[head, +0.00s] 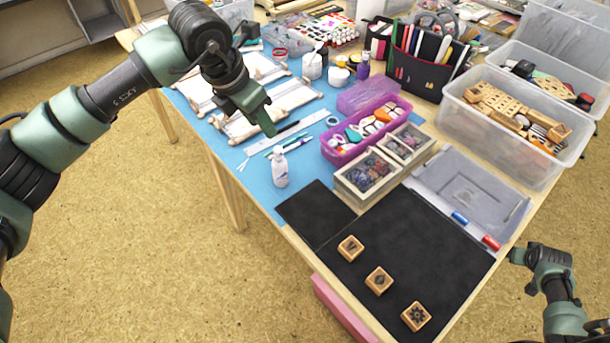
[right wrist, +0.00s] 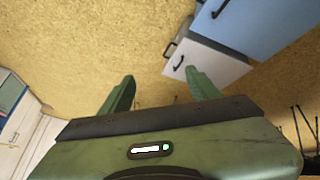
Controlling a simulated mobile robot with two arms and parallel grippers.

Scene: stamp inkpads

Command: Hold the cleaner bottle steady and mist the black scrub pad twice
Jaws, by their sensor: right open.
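The cleaner bottle (head: 280,169), small and white with a label, stands upright near the table's left edge. The black scrub pad (head: 314,212) lies flat just right of and nearer than the bottle, with nothing on it. My left gripper (head: 268,121) hangs above the blue mat, beyond the bottle and apart from it; its fingers overlap from this side, so I cannot tell their opening. My right gripper (head: 527,257) is at the table's right edge, away from the bottle and pad. The right wrist view shows its two fingers (right wrist: 160,92) spread, with nothing between them.
A large black mat (head: 430,245) with three wooden stamps (head: 379,280) adjoins the pad. A compartment box (head: 360,190) and a purple basket (head: 340,155) stand behind. A pink block (head: 342,308) is at the front edge. Clear bins (head: 480,120) fill the right back.

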